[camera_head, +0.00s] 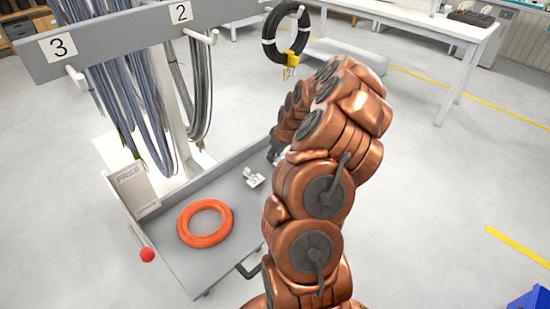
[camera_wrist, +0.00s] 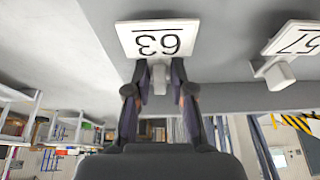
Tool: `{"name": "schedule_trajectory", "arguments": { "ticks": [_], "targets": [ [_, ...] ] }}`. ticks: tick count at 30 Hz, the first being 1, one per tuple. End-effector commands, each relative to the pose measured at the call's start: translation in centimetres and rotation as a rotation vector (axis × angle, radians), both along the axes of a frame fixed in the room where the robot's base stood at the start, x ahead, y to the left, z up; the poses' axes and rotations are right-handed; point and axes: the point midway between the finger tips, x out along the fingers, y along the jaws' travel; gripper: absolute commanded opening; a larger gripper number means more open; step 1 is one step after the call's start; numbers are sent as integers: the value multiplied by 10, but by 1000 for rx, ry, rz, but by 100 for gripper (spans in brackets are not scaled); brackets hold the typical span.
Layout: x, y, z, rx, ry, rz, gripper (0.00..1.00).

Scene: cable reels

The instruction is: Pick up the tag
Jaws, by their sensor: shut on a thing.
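In the wrist view a white tag (camera_wrist: 135,40) bears a two-digit number that looks like 63, with a line beside it. Its pale block-like stem (camera_wrist: 159,76) is between the two dark fingers of my gripper (camera_wrist: 160,88), which are shut on it. A second white tag (camera_wrist: 293,39), with a number like 57, stands to the right, apart from the fingers. In the head view a small white tag (camera_head: 253,178) shows on the grey tray (camera_head: 190,262). My gripper (camera_head: 274,152) is at the tray's far right edge, largely hidden by my arm.
An orange cable ring (camera_head: 205,222) lies in the tray. A rack bar (camera_head: 110,42) with hanging grey and blue cables stands over the left side. A black cable coil (camera_head: 285,35) with a yellow tag hangs behind. A red ball (camera_head: 147,255) tops the tray's near left edge.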

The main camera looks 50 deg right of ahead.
Motion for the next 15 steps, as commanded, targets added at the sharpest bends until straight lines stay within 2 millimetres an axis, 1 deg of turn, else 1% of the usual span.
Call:
{"name": "schedule_trajectory", "arguments": {
  "ticks": [10,15],
  "targets": [
    [0,0,1,0,-1,0,3],
    [1,-1,9,-3,-4,-1,3]
  ]
}}
